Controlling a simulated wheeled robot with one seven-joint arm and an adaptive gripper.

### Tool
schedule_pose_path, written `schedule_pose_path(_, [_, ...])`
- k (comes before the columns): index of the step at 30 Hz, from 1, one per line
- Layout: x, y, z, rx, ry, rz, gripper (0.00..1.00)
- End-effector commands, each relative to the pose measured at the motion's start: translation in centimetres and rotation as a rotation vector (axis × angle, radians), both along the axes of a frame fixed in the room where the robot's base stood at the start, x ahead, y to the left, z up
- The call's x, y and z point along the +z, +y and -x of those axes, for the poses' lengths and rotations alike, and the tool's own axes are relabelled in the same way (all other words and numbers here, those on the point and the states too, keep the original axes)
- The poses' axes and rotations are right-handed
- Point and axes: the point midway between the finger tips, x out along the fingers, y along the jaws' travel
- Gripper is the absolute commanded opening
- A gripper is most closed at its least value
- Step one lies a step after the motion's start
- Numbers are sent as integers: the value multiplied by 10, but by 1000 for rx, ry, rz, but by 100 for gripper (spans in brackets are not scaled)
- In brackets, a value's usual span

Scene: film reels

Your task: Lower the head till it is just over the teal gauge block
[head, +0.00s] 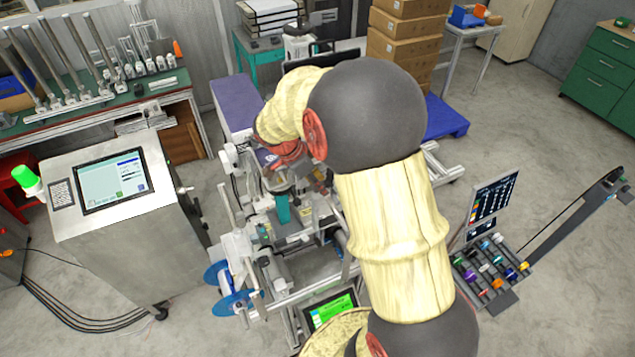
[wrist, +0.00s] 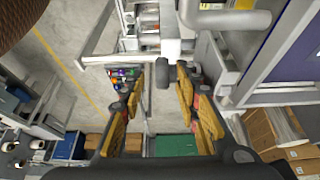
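The teal gauge block (head: 283,208) stands upright on the machine in the middle of the head view. Grey and dark machine parts sit close above it. I cannot tell the head apart from them, nor judge the gap. My gripper (head: 300,178) is beside these parts, mostly hidden under my wrist. In the wrist view my gripper (wrist: 162,72) is open, its orange-padded fingers spread. A small dark knob (wrist: 162,68) on a pale machine part shows between the fingertips, with space on both sides. I cannot tell whether it touches them. The teal block is not identifiable in the wrist view.
Blue reels (head: 231,288) stand at the machine's front left. A console with a screen (head: 112,180) is to the left, and a small green display (head: 331,309) is in front. A rack of coloured parts (head: 489,264) stands right. Open floor (head: 540,160) lies farther right.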

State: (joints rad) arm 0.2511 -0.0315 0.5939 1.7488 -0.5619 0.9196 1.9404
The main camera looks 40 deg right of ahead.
Motion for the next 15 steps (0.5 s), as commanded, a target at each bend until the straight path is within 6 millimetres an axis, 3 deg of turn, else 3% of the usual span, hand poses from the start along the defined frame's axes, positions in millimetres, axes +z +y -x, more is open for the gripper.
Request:
schedule_pose_path(10, [1,0,-2,2,-4,1,31])
schedule_pose_path(15, [17,7,-5,3,-9,1,31])
